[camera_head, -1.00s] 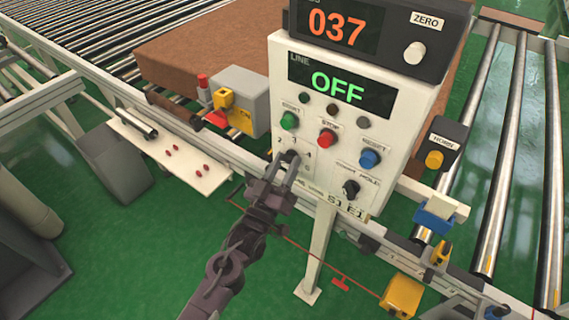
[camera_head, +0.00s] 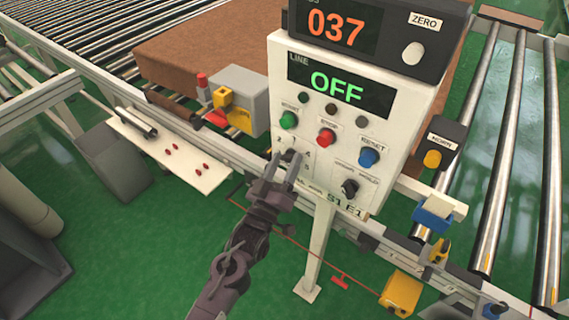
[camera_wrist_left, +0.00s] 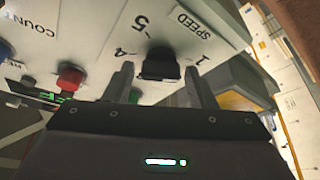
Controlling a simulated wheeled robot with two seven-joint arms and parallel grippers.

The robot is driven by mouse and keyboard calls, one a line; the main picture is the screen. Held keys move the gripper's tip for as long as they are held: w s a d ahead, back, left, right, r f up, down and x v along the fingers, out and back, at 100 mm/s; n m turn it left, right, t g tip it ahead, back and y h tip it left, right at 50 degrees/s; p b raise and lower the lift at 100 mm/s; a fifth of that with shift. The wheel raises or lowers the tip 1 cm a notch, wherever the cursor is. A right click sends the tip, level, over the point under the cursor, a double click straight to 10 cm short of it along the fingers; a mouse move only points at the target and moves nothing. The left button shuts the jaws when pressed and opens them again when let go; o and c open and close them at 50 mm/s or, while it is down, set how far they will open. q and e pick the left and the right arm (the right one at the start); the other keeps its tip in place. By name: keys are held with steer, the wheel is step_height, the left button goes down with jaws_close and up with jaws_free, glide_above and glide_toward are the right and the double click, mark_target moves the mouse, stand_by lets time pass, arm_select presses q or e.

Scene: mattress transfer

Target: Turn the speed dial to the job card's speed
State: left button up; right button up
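The speed dial (camera_head: 290,155) is a small black knob at the lower left of the white control panel's face (camera_head: 310,172). In the left wrist view the dial (camera_wrist_left: 158,64) sits under a SPEED label, with 5, 4 and 1 readable around it; I cannot tell which number it points at. My left gripper (camera_head: 285,160) is open, its fingers spread to either side of the dial, with gaps visible between them and the knob. The left gripper also shows in the wrist view (camera_wrist_left: 158,77). My right gripper is out of view. I cannot make out a job card's speed.
The panel has a green button (camera_head: 289,120), a red button (camera_head: 326,138), a blue button (camera_head: 369,157) and a second black knob (camera_head: 349,187). Roller conveyors (camera_head: 500,150) lie behind and right.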

arm_select(q)
steer(key=shift+o, duration=0.6)
steer(key=shift+s+f, duration=0.1)
steer(key=b+v, duration=0.2)
steer(key=v, duration=0.5)
steer(key=shift+s+a+b, duration=0.15)
steer(key=shift+s+b, duration=0.15)
steer(key=shift+b, duration=0.1)
